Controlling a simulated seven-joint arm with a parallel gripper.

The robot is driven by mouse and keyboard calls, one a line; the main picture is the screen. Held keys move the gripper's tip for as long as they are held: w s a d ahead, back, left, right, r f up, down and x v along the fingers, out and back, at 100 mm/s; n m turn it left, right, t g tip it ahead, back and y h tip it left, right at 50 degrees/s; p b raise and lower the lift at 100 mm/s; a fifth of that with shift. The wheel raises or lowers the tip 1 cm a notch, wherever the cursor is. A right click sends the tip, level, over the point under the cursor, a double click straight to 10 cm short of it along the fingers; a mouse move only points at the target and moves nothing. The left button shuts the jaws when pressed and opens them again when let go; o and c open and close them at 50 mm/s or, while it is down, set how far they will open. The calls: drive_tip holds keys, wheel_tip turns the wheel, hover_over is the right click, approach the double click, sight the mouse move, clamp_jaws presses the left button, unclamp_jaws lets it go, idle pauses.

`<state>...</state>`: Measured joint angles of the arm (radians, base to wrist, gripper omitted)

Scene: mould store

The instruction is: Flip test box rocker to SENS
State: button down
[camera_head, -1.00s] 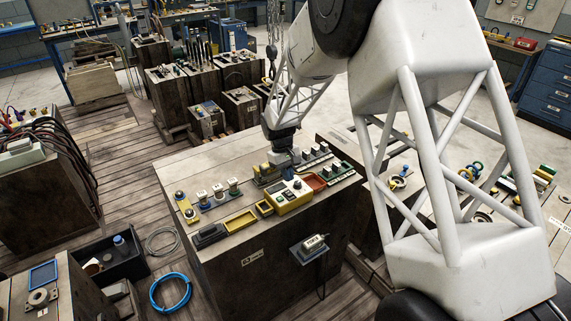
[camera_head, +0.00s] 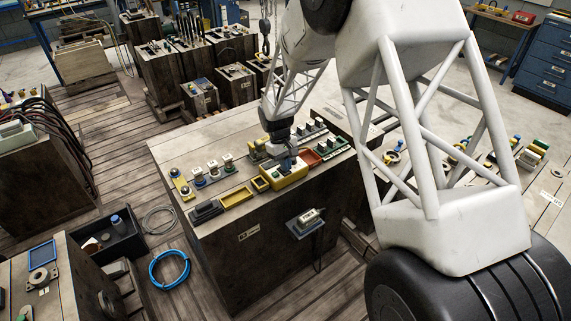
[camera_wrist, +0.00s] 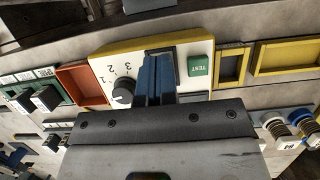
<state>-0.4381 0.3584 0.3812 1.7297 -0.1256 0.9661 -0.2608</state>
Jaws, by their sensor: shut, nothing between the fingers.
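The test box (camera_head: 287,180) is yellow and sits near the front edge of a dark wooden block. In the wrist view its pale face (camera_wrist: 200,52) carries a black knob (camera_wrist: 123,90) marked with numbers and a green TEST button (camera_wrist: 197,69). My gripper (camera_wrist: 158,60) is shut and empty, its blue fingers over the middle of the face between knob and button. A dark rectangular part shows around the fingertips; it may be the rocker, mostly hidden. I cannot read SENS or tell the rocker's position or whether the fingers touch it. My gripper (camera_head: 285,157) also shows above the box in the head view.
A red tray (camera_wrist: 82,84) and green switch modules (camera_wrist: 35,90) flank the box on one side. Yellow trays (camera_wrist: 290,57) lie on the other. Knobs on a strip (camera_head: 212,168) stand behind. A small device (camera_head: 306,220) sits on a side bracket.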

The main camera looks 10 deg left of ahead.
drive_tip(key=shift+s+d+f+t+y, duration=0.25)
drive_tip(key=shift+f+t+y, duration=0.1)
drive_tip(key=shift+t+y, duration=0.15)
drive_tip(key=shift+s+d+f+t+y, duration=0.1)
drive_tip(key=shift+s+f+t+y, duration=0.1)
drive_tip(key=shift+f+t+y, duration=0.25)
drive_tip(key=shift+s+d+f, duration=0.15)
drive_tip(key=shift+s+f, duration=0.05)
drive_tip(key=shift+f, duration=0.05)
drive_tip(key=shift+s+d+f, duration=0.1)
drive_tip(key=shift+w+a+r, duration=0.2)
drive_tip(key=shift+w+a, duration=0.3)
drive_tip(key=shift+w, duration=0.05)
drive_tip(key=shift+w+a, duration=0.15)
drive_tip(key=shift+a+r, duration=0.15)
drive_tip(key=shift+r, duration=0.05)
wheel_tip(320, 180, up, 15)
drive_tip(key=w+a, duration=0.1)
drive_tip(key=w, duration=0.1)
drive_tip(key=shift+w+a, duration=0.25)
drive_tip(key=shift+a, duration=0.1)
idle(0.4)
